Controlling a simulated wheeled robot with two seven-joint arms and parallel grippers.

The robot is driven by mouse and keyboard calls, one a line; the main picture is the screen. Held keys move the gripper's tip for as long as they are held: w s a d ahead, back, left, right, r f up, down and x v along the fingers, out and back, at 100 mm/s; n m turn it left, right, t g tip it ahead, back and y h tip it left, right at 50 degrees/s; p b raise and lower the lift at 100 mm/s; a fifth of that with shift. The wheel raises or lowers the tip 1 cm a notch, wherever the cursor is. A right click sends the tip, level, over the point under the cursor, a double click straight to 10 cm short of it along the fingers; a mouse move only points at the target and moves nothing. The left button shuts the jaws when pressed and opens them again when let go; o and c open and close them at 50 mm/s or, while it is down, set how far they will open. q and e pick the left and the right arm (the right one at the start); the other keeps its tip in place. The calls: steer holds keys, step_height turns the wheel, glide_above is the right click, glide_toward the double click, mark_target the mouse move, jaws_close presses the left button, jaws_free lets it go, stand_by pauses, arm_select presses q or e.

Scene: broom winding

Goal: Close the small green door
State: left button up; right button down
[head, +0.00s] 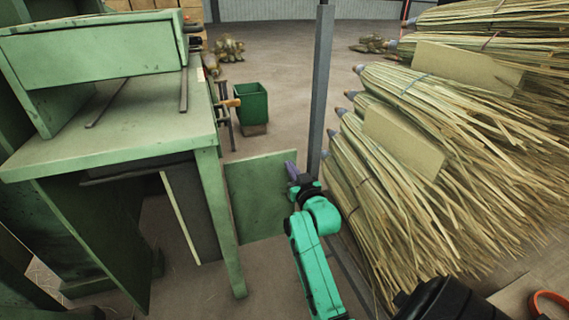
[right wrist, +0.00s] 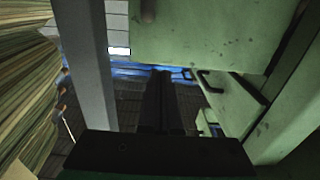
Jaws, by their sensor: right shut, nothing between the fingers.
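The small green door (head: 262,195) is a flat panel standing open, sticking out to the right from the leg of the green workbench (head: 110,135). In the right wrist view the green panel (right wrist: 200,35) fills the upper middle. My right gripper (head: 294,176) is shut and empty at the door's outer right edge, its arm coming from the bottom. I cannot tell whether it touches the door. In the right wrist view its dark fingers (right wrist: 160,98) point toward the panel's lower edge. My left gripper is not in view.
A grey post (head: 320,80) stands just right of my right gripper. Large straw broom bundles (head: 430,150) crowd the right side. A green bin (head: 252,103) stands on the floor behind the door. Open floor lies farther back.

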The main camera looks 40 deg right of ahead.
mark_target(283, 154)
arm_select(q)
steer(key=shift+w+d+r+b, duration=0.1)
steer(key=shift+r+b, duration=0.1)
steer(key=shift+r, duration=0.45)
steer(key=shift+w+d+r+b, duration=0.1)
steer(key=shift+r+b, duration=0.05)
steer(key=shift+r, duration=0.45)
arm_select(e)
steer(key=shift+x, duration=2.25)
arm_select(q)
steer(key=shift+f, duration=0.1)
arm_select(e)
steer(key=shift+d+r, duration=0.1)
steer(key=shift+d, duration=0.05)
